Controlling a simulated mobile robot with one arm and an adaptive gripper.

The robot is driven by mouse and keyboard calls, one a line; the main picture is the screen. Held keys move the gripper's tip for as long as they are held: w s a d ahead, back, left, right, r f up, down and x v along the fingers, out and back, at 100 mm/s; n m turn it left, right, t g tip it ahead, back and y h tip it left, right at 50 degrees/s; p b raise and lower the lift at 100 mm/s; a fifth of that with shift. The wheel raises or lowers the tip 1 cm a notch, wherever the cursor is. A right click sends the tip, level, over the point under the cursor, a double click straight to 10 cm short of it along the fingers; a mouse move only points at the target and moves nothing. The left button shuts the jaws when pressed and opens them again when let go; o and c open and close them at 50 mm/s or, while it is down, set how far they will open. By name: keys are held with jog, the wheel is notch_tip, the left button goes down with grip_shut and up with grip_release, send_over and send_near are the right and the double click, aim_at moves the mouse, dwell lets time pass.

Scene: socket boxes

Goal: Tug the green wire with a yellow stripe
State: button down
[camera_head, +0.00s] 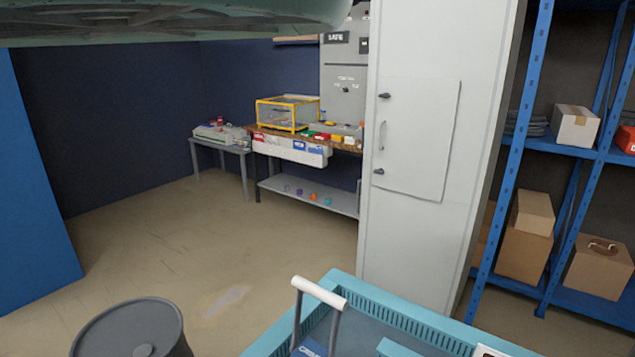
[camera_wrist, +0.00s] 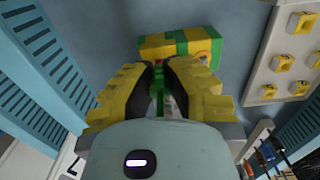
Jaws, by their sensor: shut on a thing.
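In the wrist view, my gripper (camera_wrist: 160,88) has yellow fingers with dark inner pads. The fingers are closed on a thin green wire (camera_wrist: 159,82), with a small red spot near it. No stripe can be made out on the held part, and most of it is hidden by the fingers. Just beyond the fingertips is a green and yellow striped piece (camera_wrist: 180,43); whether it joins the wire is unclear. My gripper and the wire do not show in the head view.
In the wrist view, a white panel with yellow sockets (camera_wrist: 285,52) stands at right, and slatted blue walls (camera_wrist: 32,82) at left. In the head view, a turquoise crate (camera_head: 350,283) is close in front, with a dark round bin (camera_head: 130,325) to its left. Open floor (camera_head: 200,235) lies beyond.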

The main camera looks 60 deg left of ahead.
jog(key=shift+f, duration=0.15)
dwell(0.3)
jog(key=c, duration=0.5)
grip_release()
notch_tip(320, 180, up, 8)
jog(key=p, duration=0.5)
jog(key=shift+f+p, duration=0.2)
jog(key=shift+p, duration=0.15)
